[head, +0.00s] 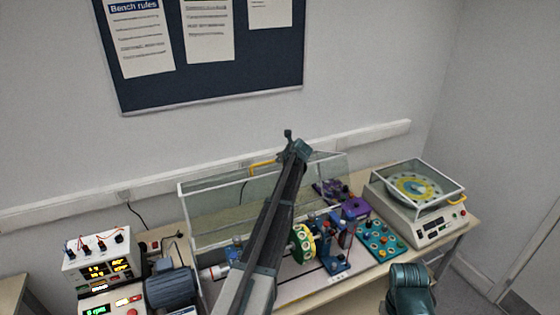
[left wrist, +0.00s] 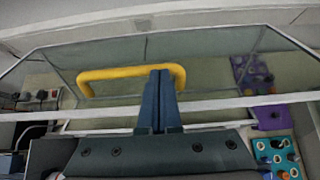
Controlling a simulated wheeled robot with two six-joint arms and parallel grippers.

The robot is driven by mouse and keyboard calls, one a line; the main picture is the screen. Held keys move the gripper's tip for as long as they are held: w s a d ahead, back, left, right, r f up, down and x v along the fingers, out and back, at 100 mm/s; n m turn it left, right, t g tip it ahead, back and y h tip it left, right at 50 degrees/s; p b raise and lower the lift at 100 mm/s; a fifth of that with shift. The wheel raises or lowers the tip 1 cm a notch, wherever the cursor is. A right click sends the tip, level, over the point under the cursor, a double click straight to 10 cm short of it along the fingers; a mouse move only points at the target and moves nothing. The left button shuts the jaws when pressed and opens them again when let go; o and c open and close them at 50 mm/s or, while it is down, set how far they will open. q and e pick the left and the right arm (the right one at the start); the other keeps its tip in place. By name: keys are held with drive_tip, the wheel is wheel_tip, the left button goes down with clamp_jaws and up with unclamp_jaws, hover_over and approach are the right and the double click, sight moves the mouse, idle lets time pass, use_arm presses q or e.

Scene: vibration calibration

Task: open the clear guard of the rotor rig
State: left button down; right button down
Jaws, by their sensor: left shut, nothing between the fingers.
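The clear guard (head: 215,212) has a pale frame and stands raised behind the rotor shaft, its panel leaning up toward the wall. Its yellow handle (head: 262,165) is at the top edge, partly hidden by my left arm. My left gripper (head: 288,138) is at the right end of this handle, shut and empty. In the left wrist view, the closed fingers (left wrist: 160,80) overlap the right part of the yellow handle (left wrist: 115,73); I cannot tell whether they touch. The green-and-yellow rotor disc (head: 303,243) is uncovered. My right gripper is out of sight.
A white control box (head: 97,255) and a grey motor (head: 172,288) are at left. A purple block (head: 355,207), a teal tray of knobs (head: 380,240) and a balance with a clear cover (head: 425,222) are at right. The wall is close behind.

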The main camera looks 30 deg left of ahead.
use_arm(q)
drive_tip(key=s+d+r+p, duration=0.3)
drive_tip(key=s+d, duration=0.6)
drive_tip(key=d, duration=0.3)
drive_tip(key=shift+s+d, duration=0.25)
drive_tip(key=shift+s, duration=0.15)
drive_tip(key=s+d+f+n+g+h+b, duration=0.35)
drive_tip(key=s+d+f+n+b, duration=0.95)
drive_tip(key=s+d+f, duration=0.6)
drive_tip(key=s+d+f+n+g+h+b, duration=0.1)
drive_tip(key=s+d+f+n+b, duration=0.3)
drive_tip(key=s, duration=0.5)
drive_tip(key=s+d+f+n+g+h+b, duration=0.2)
drive_tip(key=s+d+f+n+b, duration=0.2)
drive_tip(key=s+d+f+b, duration=0.2)
drive_tip(key=s+d+f, duration=0.2)
drive_tip(key=s, duration=0.1)
drive_tip(key=shift+d+f+n, duration=0.15)
drive_tip(key=shift+f+n, duration=0.15)
drive_tip(key=shift+n, duration=0.1)
drive_tip(key=shift+h, duration=0.25)
